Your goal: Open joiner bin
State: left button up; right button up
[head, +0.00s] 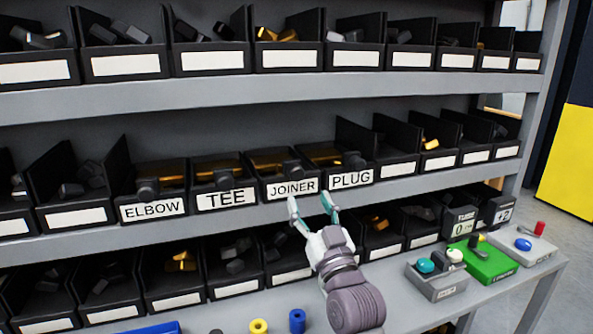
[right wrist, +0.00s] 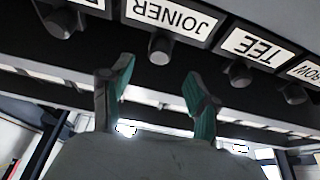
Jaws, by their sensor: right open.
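The joiner bin (head: 292,187) is a black bin with a white JOINER label and a round dark knob on its front, on the middle shelf between the TEE and PLUG bins. Its knob (right wrist: 161,48) shows in the right wrist view, where the label appears upside down. My right gripper (head: 311,205) is open and empty, just in front of and below the JOINER label. In the right wrist view its green-padded fingers (right wrist: 160,80) stand apart, below the knob and not touching it. My left gripper is not in view.
The tee bin (head: 225,198), elbow bin (head: 152,209) and plug bin (head: 350,179) stand beside it with similar knobs. Rows of black bins fill the shelves above and below. Coloured trays, including a green one (head: 486,262), sit on the bench at the lower right.

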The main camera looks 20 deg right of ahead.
aim_at(298, 178)
jog(key=p+x, duration=0.1)
jog(key=x, duration=0.8)
jog(key=shift+f+p, duration=0.1)
jog(key=shift+p, duration=0.25)
grip_shut()
